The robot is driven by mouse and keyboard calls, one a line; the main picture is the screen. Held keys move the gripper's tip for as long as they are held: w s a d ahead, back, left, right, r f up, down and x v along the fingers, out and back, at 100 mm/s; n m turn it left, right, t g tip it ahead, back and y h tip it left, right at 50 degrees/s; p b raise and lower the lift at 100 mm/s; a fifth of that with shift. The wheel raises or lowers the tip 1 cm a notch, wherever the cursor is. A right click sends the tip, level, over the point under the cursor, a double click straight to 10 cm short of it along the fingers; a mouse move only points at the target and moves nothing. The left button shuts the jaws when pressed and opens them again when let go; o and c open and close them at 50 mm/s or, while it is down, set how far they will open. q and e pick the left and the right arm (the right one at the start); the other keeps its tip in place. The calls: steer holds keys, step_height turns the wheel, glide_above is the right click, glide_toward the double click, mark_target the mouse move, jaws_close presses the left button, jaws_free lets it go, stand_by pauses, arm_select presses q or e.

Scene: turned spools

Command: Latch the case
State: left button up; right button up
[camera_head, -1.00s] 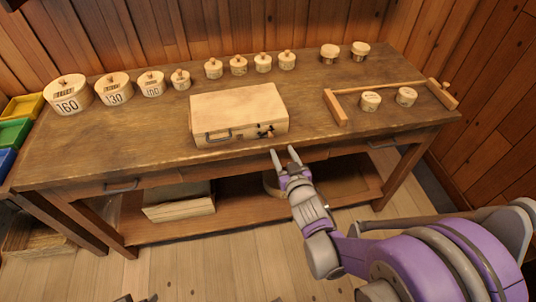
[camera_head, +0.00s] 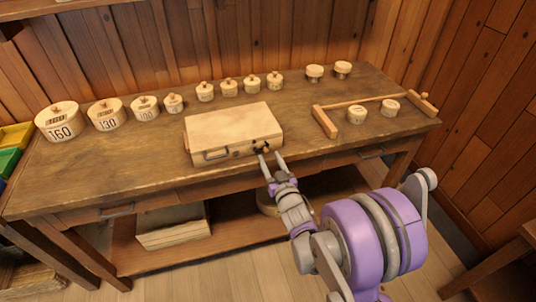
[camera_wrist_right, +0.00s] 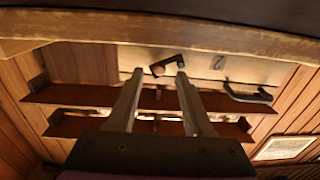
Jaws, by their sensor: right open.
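The closed wooden case (camera_head: 232,125) lies on the workbench with its front facing me. Its handle (camera_head: 215,155) is at the front left and a dark latch (camera_head: 262,147) is at the front right. My right gripper (camera_head: 270,155) is open and empty at the bench's front edge, its fingertips close to the latch. In the right wrist view the latch (camera_wrist_right: 167,65) shows between and just beyond the open fingers (camera_wrist_right: 157,75), with the handle (camera_wrist_right: 248,94) to the right. Whether a finger touches the latch I cannot tell. My left gripper is out of view.
Numbered round boxes (camera_head: 58,122) and small lidded pots (camera_head: 229,87) line the back of the workbench (camera_head: 130,175). The bench top left of the case is clear.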

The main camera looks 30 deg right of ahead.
mark_target(262, 149)
steer(key=shift+w+d, duration=0.15)
steer(key=shift+w, duration=0.5)
steer(key=shift+w+d, duration=0.15)
steer(key=shift+w, duration=0.5)
jaws_close()
